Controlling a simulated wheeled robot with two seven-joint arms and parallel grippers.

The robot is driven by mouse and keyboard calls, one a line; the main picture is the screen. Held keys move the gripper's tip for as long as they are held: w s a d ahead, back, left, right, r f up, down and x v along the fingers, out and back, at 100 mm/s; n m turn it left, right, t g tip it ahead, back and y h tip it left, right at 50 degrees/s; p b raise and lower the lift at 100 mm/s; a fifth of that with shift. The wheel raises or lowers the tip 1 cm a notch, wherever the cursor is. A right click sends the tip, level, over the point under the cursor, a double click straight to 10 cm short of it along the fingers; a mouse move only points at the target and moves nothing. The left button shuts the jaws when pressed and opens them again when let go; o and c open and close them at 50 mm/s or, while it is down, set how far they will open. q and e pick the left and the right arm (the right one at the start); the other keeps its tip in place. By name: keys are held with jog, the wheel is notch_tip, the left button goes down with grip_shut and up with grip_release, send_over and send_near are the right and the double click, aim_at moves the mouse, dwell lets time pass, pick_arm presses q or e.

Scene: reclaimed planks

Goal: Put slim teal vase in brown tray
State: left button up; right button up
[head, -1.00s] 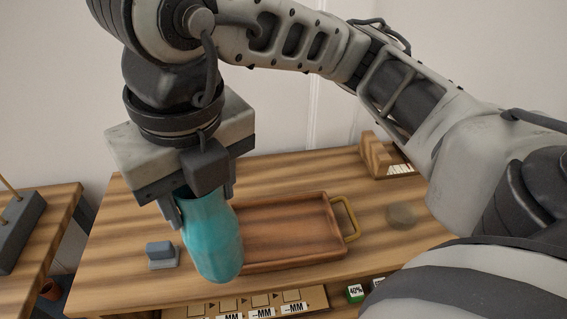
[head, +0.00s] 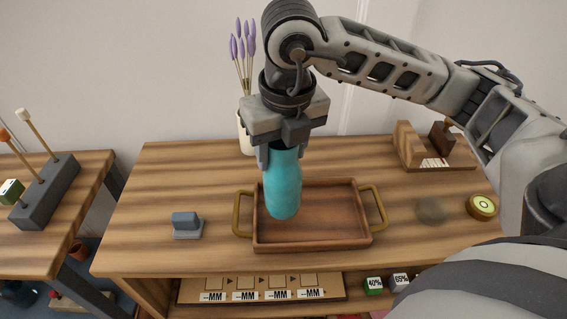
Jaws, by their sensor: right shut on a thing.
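The slim teal vase (head: 283,185) hangs upright from my right gripper (head: 282,152), which is shut on its upper end. In the picture the vase's lower end overlaps the left part of the brown tray (head: 335,229). I cannot tell for sure whether the vase touches the tray floor; it seems to be above it. The tray lies on the wooden table, has brass-coloured handles at its left and right ends, and looks otherwise empty. My left gripper is not in the picture.
A small grey-blue block (head: 187,224) sits left of the tray. A white vase with purple flowers (head: 244,134) stands behind. A wooden holder (head: 408,146), a grey round stone (head: 431,209) and a round tin (head: 481,206) are on the right.

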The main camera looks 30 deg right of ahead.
jog(key=f, duration=0.3)
jog(key=shift+w+d+f, duration=0.15)
jog(key=shift+d, duration=0.2)
jog(key=shift+f, duration=0.25)
